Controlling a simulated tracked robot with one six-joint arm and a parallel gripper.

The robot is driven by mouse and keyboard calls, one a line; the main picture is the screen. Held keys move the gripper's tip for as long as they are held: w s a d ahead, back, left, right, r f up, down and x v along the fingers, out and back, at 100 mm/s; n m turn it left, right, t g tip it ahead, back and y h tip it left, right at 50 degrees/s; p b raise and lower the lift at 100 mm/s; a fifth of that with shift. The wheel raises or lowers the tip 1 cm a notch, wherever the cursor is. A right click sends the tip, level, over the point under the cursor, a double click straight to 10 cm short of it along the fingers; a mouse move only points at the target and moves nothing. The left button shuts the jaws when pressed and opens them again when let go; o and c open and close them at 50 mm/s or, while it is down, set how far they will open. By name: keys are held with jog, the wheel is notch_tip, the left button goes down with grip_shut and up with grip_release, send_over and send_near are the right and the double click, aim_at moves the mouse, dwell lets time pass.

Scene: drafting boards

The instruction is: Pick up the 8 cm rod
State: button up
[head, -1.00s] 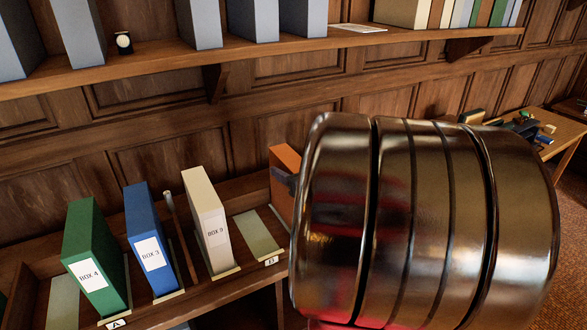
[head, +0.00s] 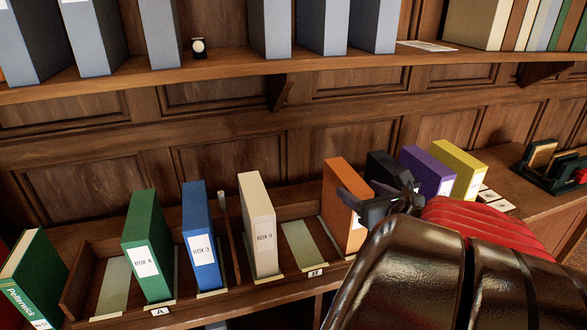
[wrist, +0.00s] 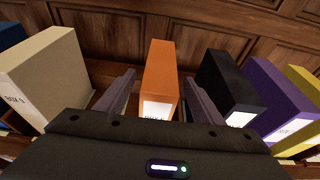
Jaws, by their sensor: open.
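I cannot make out an 8 cm rod in either view. My gripper (head: 368,180) is open at the orange box file (head: 340,182) in the rack. In the wrist view, the fingers of my gripper (wrist: 158,80) stand to the left and right of the orange box file (wrist: 160,75), with gaps showing beside it. The box file stands upright, with a white label low on its near face. Whether a finger touches it I cannot tell.
The rack (head: 240,293) also holds green (head: 142,225), blue (head: 197,215) and beige (head: 255,205) box files. Black (wrist: 222,78), purple (wrist: 265,85) and yellow (head: 463,165) ones stand right of the orange one. A wall shelf (head: 300,65) runs above.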

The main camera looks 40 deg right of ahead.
jog(key=shift+v, duration=2.2)
jog(key=shift+c, duration=0.2)
